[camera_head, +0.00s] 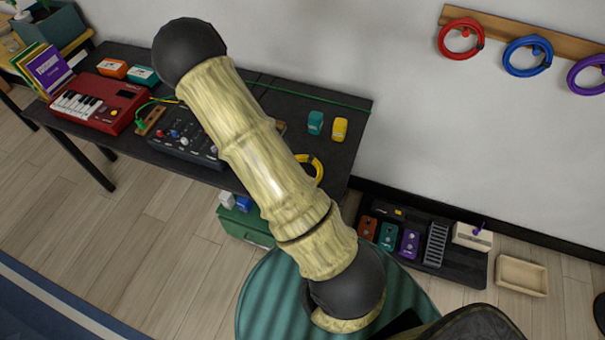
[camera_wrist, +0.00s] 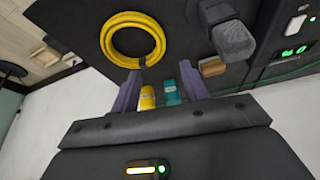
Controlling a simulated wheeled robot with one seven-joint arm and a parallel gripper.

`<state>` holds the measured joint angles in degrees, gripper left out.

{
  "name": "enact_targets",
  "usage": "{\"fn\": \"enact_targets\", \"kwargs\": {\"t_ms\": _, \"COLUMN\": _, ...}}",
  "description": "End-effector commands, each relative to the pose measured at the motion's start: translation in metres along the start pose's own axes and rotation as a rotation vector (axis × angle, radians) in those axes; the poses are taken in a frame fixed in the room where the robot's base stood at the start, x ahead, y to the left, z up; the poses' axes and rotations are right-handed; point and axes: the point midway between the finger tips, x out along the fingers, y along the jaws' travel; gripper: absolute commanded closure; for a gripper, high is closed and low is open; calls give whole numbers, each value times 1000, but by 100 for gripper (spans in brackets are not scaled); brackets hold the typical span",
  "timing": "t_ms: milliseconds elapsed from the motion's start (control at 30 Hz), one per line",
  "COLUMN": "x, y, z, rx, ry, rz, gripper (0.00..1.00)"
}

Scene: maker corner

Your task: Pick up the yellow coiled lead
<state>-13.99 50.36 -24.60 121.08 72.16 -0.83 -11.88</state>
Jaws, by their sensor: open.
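The yellow coiled lead (camera_head: 317,163) lies on the dark table near its front right part, partly hidden behind my arm in the head view. In the wrist view the yellow coiled lead (camera_wrist: 132,17) shows as a nearly full ring, with a dark tie at its lower right. My gripper (camera_wrist: 158,70) is open, with two purple-grey fingers apart. The coil is beyond the fingertips, up and to the left in the wrist view, and is not between them. I cannot make out the gripper in the head view.
A yellow block (camera_head: 340,129) and a teal block (camera_head: 315,122) stand on the table; both show between the fingers in the wrist view. A mixer (camera_head: 185,138) and a red keyboard (camera_head: 92,103) are at left. Coiled leads hang on a wall rail (camera_head: 495,26). A pedal board (camera_head: 460,267) lies below.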

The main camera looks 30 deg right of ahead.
Motion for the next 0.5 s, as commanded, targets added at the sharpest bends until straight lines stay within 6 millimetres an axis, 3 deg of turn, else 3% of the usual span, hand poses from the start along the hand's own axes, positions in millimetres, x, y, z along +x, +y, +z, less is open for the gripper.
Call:
{"fn": "enact_targets", "kwargs": {"t_ms": 100, "x": 26, "y": 1, "z": 2, "rx": 4, "ry": -2, "rz": 1, "gripper": 55}}
{"fn": "enact_targets", "kwargs": {"t_ms": 500, "x": 86, "y": -2, "z": 2, "rx": -1, "ry": -2, "rz": -2, "gripper": 55}}
